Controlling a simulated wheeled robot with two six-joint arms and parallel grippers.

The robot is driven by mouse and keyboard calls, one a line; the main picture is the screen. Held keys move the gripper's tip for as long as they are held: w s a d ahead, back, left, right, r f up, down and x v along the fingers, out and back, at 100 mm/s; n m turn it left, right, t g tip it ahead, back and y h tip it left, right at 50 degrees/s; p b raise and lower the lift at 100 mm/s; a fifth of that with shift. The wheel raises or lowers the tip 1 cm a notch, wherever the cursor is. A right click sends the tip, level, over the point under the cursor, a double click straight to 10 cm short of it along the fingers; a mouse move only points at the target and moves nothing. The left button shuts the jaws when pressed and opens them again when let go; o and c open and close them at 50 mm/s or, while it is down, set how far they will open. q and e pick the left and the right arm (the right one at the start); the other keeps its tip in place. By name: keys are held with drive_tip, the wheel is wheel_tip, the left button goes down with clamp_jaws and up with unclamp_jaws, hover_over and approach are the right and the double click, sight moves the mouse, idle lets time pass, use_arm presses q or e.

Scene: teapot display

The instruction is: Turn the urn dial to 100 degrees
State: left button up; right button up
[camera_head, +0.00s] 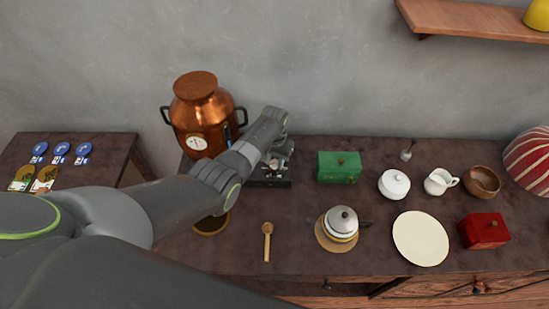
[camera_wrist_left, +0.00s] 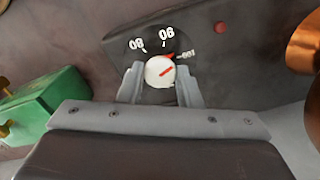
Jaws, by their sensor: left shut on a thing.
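The copper urn (camera_head: 205,108) stands at the back left of the counter, and its edge shows at the right of the left wrist view (camera_wrist_left: 304,45). The dial plate (camera_wrist_left: 215,35) is dark, with white marks for 80, 90 and 100 and a small red mark. Its round white knob (camera_wrist_left: 157,77) has a red pointer line slanting up and right, roughly toward the 100 mark. My left gripper (camera_wrist_left: 160,80) is shut on the knob, one finger on each side. In the head view my left gripper (camera_head: 275,162) is beside the urn and partly hides the dial. My right gripper is out of view.
A green box (camera_head: 339,168) stands just right of my left gripper. A wooden spoon (camera_head: 267,240), a teapot (camera_head: 342,222) and a cream plate (camera_head: 420,238) lie nearer the front.

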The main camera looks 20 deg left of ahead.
sight(275, 163)
use_arm(q)
drive_tip(key=shift+r+m+p, duration=0.1)
drive_tip(key=shift+m+p, duration=0.3)
drive_tip(key=shift+m, duration=1.7)
drive_tip(key=o, duration=1)
drive_tip(key=shift+c, duration=0.2)
drive_tip(key=shift+w+r, duration=0.1)
drive_tip(key=shift+r, duration=0.2)
wheel_tip(275, 163, up, 6)
drive_tip(key=shift+f+p, duration=0.1)
drive_tip(key=shift+p, duration=0.55)
wheel_tip(275, 163, up, 11)
drive_tip(key=b, duration=0.1)
